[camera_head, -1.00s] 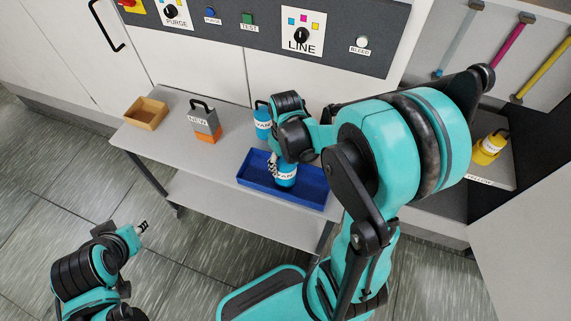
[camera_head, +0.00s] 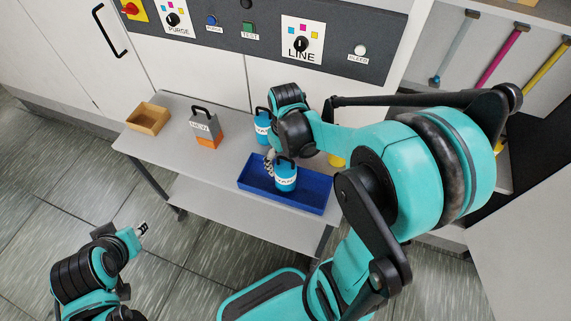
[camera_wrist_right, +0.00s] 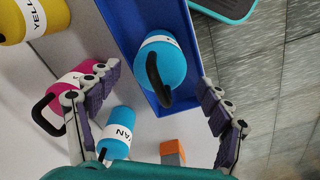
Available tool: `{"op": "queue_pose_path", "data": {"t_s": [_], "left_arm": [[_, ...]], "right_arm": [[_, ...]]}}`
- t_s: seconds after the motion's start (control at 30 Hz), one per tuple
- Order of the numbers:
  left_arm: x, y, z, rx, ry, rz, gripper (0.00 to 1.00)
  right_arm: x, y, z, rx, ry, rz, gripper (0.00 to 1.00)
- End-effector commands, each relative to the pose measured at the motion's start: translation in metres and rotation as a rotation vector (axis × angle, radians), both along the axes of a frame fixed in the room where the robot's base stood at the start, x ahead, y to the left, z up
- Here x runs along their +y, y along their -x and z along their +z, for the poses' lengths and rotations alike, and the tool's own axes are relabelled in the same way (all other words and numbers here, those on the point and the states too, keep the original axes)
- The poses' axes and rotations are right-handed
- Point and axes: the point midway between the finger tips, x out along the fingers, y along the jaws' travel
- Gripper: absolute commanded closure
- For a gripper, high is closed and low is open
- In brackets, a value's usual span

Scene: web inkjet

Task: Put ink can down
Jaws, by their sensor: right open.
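A cyan ink can (camera_head: 286,178) with a black handle stands in the blue tray (camera_head: 318,202) on the bench. In the right wrist view the can (camera_wrist_right: 160,58) is seen from above between the spread fingers. My right gripper (camera_head: 270,163) is open and empty, close behind and to the left of the can in the head view. In the wrist view the fingers (camera_wrist_right: 163,92) are apart from the can's body. My left gripper (camera_head: 142,229) is low at the left, away from the bench, too small to tell open or shut.
A second cyan can (camera_head: 262,128) stands behind the tray. Magenta (camera_wrist_right: 68,84) and yellow (camera_wrist_right: 30,18) cans are beside the tray. A grey-and-orange container marked NEW (camera_head: 207,130) and a wooden box (camera_head: 148,118) stand on the left of the bench (camera_head: 185,150).

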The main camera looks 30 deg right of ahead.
Motion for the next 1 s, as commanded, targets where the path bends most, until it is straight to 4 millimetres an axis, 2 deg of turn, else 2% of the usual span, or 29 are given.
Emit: {"op": "queue_pose_path", "data": {"t_s": [0.03, 0.2, 0.3, 0.53, 0.8, 1.0], "left_arm": [[0.000, 0.000, 0.009, 0.000, 0.000, 0.000, 0.68], [0.000, 0.000, 0.020, 0.000, 0.000, 0.000, 0.68], [0.000, 0.000, 0.024, 0.000, 0.000, 0.000, 0.68], [0.000, 0.000, 0.026, 0.000, 0.000, 0.000, 0.68], [0.000, 0.000, 0.026, 0.000, 0.000, 0.000, 0.68], [0.000, 0.000, 0.026, 0.000, 0.000, 0.000, 0.68]], "right_arm": [[0.000, 0.000, 0.017, 0.000, 0.000, 0.000, 0.21], [0.000, 0.001, 0.051, 0.000, 0.000, 0.000, 0.21], [0.000, 0.000, 0.064, 0.000, 0.000, 0.000, 0.21], [0.006, 0.005, 0.081, -0.040, 0.006, -0.006, 0.21], [0.041, 0.032, 0.111, -0.330, 0.017, -0.058, 0.21], [0.061, 0.048, 0.121, -0.532, -0.014, -0.096, 0.21]]}}
